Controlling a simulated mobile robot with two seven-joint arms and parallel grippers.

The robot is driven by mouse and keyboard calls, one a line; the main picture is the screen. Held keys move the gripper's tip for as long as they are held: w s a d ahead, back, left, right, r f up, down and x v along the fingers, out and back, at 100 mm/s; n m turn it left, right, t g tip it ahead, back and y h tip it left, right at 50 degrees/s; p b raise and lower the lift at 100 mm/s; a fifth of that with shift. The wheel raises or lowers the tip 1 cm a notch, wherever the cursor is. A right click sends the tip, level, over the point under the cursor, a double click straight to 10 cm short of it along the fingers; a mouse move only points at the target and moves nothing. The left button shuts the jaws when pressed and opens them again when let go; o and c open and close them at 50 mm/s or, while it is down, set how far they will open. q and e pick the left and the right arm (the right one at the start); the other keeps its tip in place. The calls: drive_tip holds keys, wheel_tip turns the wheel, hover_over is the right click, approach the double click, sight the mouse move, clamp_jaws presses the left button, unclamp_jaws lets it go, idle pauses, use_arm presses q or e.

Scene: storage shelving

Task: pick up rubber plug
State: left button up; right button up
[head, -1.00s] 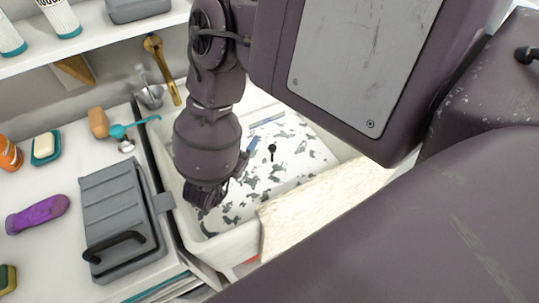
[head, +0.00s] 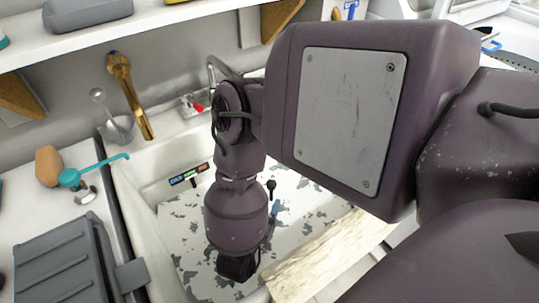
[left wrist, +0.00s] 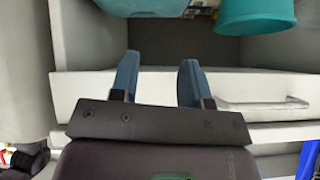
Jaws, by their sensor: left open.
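A small black object with a round head and thin stem (head: 271,186), which could be the rubber plug, stands in the sink (head: 135,215) in the head view. It lies just right of my right arm's wrist. My right arm comes in from the right and reaches down into the sink. Its gripper is mostly hidden behind the wrist; a blue part (head: 275,208) shows beside it, near the black object. I cannot tell whether that gripper is open. In the left wrist view my left gripper (left wrist: 159,62) is open and empty, its blue fingers before a white drawer (left wrist: 180,90).
A pale board (head: 325,258) lies across the sink's front right edge. A brass tool (head: 128,95) leans at the back.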

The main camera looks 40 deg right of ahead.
sight(270, 189)
drive_tip(key=shift+b+x, duration=0.75)
drive_tip(key=shift+x, duration=1.85)
drive_tip(key=shift+w+d+r, duration=0.25)
drive_tip(key=shift+d+r, duration=0.05)
clamp_jaws()
